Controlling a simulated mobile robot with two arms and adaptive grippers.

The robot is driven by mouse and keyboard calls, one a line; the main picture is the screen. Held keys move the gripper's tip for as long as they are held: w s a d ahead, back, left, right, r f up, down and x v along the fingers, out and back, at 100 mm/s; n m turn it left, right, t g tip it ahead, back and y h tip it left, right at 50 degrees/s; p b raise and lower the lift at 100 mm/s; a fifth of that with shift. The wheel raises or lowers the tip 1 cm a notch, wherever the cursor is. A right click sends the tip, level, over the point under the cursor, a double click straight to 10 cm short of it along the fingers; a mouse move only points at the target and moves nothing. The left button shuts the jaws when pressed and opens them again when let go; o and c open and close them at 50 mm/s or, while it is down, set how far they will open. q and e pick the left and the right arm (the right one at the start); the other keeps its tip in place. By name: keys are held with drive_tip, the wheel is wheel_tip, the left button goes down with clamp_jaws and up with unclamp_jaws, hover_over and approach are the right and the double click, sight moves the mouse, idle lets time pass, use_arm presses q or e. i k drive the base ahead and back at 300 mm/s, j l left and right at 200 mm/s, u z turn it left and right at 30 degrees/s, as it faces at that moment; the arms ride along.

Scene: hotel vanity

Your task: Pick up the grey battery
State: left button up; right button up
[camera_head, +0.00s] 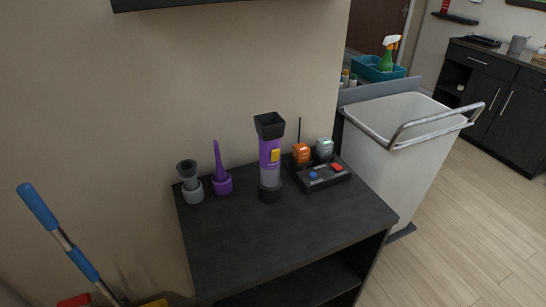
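A small grey block (324,148), which looks like the grey battery, stands at the back of a black dock (328,180) on the right part of a dark shelf top. An orange block (301,154) stands beside it on the left, at the back of the same dock. The lower part of the grey block is partly hidden by the dock. Neither of my grippers shows in this view.
A purple and grey handheld device (269,165) stands upright left of the dock. A purple nozzle (221,182) and a grey nozzle (191,185) stand farther left. The front of the dark shelf unit's top (270,235) is clear. A white cart (405,130) stands close on the right.

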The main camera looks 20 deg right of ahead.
sight(324, 147)
drive_tip(key=u, duration=0.35)
drive_tip(key=l+u, duration=0.4)
drive_tip(key=k+l+u, duration=0.1)
drive_tip(key=l+u, duration=0.35)
drive_tip(key=k+l+u, duration=0.15)
drive_tip(key=l+u, duration=0.25)
drive_tip(key=l, duration=0.1)
